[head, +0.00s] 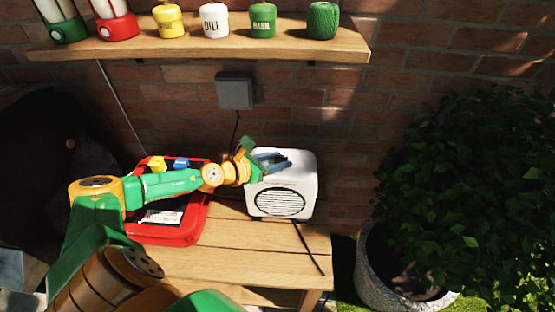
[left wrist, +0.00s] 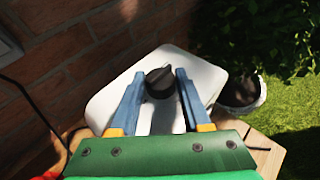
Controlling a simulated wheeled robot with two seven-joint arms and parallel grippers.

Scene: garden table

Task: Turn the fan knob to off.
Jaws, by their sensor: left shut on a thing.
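The fan (head: 302,174) is a white box with a round dark grille on its front, standing on the right part of the wooden table. Its black knob (left wrist: 159,82) sits on the white top, seen in the left wrist view. My left gripper (head: 284,158) is over the fan's top. In the left wrist view its two blue fingers (left wrist: 160,84) are on either side of the knob, closed on it. The fingers hide the knob in the head view. My right gripper is not in view.
A red tray (head: 188,236) holding small items lies on the table (head: 240,262) left of the fan. A wall shelf (head: 170,44) with several jars is above, and a grey wall box (head: 235,91) has a cable. A potted bush (head: 368,270) stands to the right.

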